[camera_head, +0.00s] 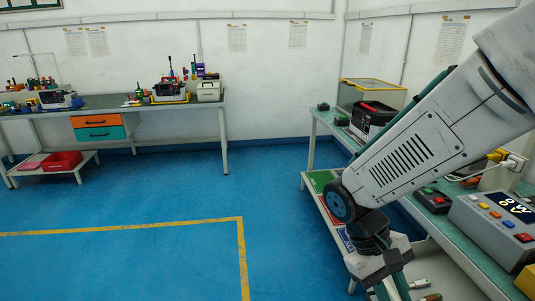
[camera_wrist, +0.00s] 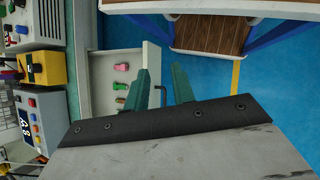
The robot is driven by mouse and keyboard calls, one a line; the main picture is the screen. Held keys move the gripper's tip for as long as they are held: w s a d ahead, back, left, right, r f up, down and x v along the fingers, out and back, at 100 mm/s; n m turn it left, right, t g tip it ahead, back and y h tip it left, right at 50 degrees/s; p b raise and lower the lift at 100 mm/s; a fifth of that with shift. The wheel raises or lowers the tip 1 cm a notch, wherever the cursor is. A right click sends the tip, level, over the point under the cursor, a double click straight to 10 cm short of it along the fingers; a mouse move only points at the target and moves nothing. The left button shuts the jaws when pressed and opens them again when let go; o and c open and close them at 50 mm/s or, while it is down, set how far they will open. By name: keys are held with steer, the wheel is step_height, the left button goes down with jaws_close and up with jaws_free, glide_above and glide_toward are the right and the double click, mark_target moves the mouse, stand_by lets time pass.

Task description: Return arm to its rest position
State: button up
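My arm reaches down from the upper right in the head view, bent at the elbow. My gripper (camera_head: 391,289) hangs low beside the right-hand workbench (camera_head: 330,122), and its fingers are partly cut off by the bottom edge. In the wrist view my gripper (camera_wrist: 162,72) shows two dark green fingers standing apart with nothing between them. They are over or near a pale shelf or drawer (camera_wrist: 139,52) holding small pink and green items. Exact distance to it cannot be told.
A control box with a display (camera_head: 492,225) and a black-and-red device (camera_head: 372,119) stand on the right workbench. A wooden-topped surface (camera_wrist: 212,36) shows in the wrist view. A far bench (camera_head: 150,105) lines the wall. Blue floor (camera_head: 120,240) at left is clear.

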steer(key=s+d+r+m+t+y, duration=0.1)
steer(key=s+r+t+y, duration=0.1)
steer(key=r, duration=0.4)
steer(key=s+d+r+m+t+y, duration=0.2)
steer(key=s+r+t+y, duration=0.1)
steer(key=r, duration=0.4)
steer(key=shift+s+d+r+t, duration=0.2)
steer(key=shift+s+r+t, duration=0.1)
steer(key=shift+s+t, duration=0.45)
steer(key=shift+w, duration=0.1)
stand_by(0.3)
